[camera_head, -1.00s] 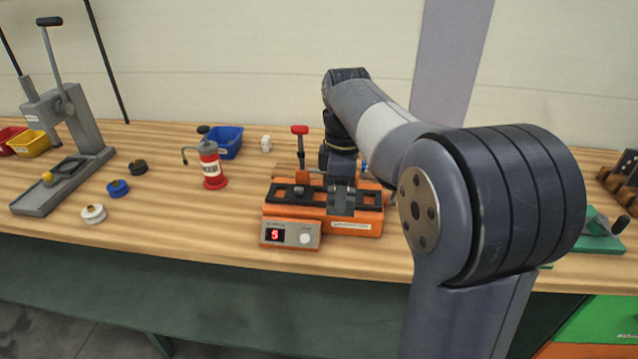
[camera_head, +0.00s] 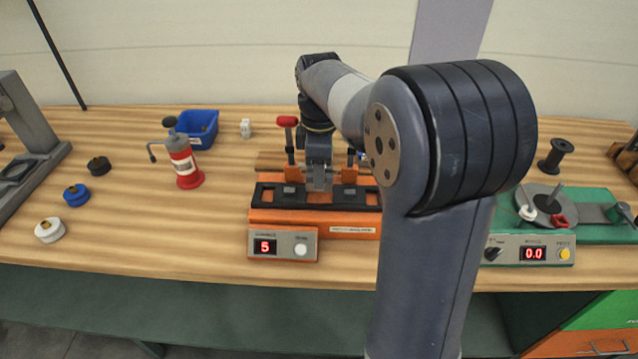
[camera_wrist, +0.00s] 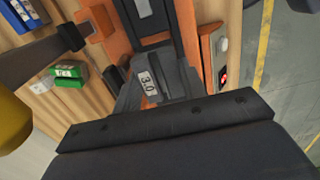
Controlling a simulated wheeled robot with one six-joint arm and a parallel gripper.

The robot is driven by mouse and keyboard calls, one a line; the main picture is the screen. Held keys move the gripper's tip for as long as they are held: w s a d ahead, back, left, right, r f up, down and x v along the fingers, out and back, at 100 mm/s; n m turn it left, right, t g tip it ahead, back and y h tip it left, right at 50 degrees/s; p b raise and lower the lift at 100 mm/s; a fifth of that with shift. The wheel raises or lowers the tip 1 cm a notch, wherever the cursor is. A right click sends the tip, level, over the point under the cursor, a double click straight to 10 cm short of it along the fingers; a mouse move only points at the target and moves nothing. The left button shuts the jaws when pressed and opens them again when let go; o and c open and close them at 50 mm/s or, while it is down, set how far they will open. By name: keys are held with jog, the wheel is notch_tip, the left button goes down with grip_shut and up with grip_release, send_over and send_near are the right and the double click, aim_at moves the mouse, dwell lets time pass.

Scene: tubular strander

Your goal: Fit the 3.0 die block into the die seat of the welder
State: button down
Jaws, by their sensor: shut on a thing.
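The 3.0 die block (camera_wrist: 148,83) is a grey block with a white "3.0" label, in the middle of the wrist view. My gripper (camera_head: 320,183) is shut on it, over the middle of the orange welder (camera_head: 354,232). In the wrist view the jaws are close around the block, partly hidden by the dark gripper body. The welder has black plates along its top, one of them beyond the block in the wrist view (camera_wrist: 153,18). The die seat is hidden behind the gripper and block; I cannot tell whether the block touches it.
Orange uprights and a red-knobbed lever (camera_head: 288,122) stand close to the gripper. A red canister (camera_head: 184,164) and blue bin (camera_head: 199,125) are left; a green machine (camera_head: 535,250) is right. Green labelled blocks (camera_wrist: 66,74) lie behind the welder.

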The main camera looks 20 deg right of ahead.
jog(key=shift+f, duration=2.05)
jog(key=shift+f, duration=0.2)
jog(key=c, duration=0.8)
grip_release()
jog(key=shift+c, duration=0.2)
notch_tip(320, 180, up, 12)
jog(key=shift+r+p, duration=0.15)
jog(key=shift+p, duration=0.15)
